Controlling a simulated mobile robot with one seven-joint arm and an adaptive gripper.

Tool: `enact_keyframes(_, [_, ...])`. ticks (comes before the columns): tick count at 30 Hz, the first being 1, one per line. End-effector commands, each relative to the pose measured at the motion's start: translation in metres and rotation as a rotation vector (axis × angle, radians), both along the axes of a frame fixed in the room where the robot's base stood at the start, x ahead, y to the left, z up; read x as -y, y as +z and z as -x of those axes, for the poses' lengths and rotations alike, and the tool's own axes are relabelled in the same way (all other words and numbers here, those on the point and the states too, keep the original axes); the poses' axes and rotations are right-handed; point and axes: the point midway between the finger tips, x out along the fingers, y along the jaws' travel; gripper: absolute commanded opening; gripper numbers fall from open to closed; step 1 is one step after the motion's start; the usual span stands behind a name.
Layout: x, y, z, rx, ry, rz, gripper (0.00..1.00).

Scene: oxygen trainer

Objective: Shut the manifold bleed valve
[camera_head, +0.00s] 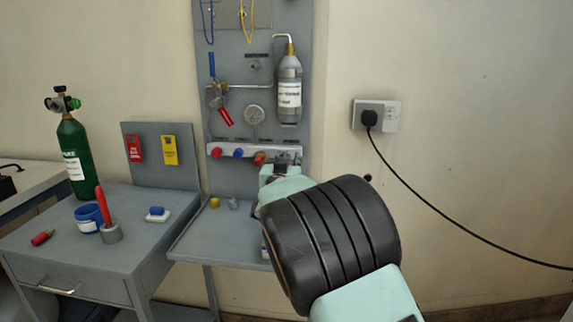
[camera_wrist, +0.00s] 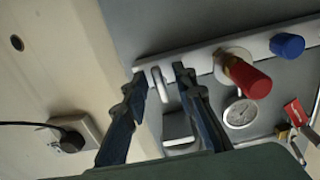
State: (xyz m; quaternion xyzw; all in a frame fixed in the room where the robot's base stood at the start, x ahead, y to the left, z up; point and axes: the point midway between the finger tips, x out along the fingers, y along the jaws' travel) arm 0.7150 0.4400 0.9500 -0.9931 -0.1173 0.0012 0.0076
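The manifold (camera_head: 225,151) is a pale horizontal bar low on the grey wall panel. It carries a red knob (camera_head: 215,153), a blue knob (camera_head: 238,153) and another red knob (camera_head: 260,158). My gripper (camera_head: 281,168) is at the bar's right end in the head view, partly hidden by my wrist. In the wrist view my gripper (camera_wrist: 160,76) has its two dark fingers apart. A small pale lever (camera_wrist: 160,84), apparently the bleed valve, shows between the fingertips; contact cannot be told. The right red knob (camera_wrist: 248,80) is just outside the fingers. Labels are unreadable.
A green cylinder (camera_head: 74,155) stands on the left bench. A plugged socket (camera_head: 384,115) is on the right wall.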

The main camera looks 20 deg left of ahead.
Motion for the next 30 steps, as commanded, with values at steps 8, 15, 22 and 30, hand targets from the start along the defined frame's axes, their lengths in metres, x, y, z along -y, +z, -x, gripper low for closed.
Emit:
enact_keyframes(8, [0.007,0.001,0.035,-0.001,0.003,-0.001,0.25])
enact_keyframes(15, [0.018,0.001,0.079,0.0,0.002,-0.002,0.25])
enact_keyframes(22, [0.025,0.001,0.107,0.0,0.001,-0.002,0.25])
enact_keyframes(30, [0.027,0.0,0.115,0.0,0.001,-0.001,0.25])
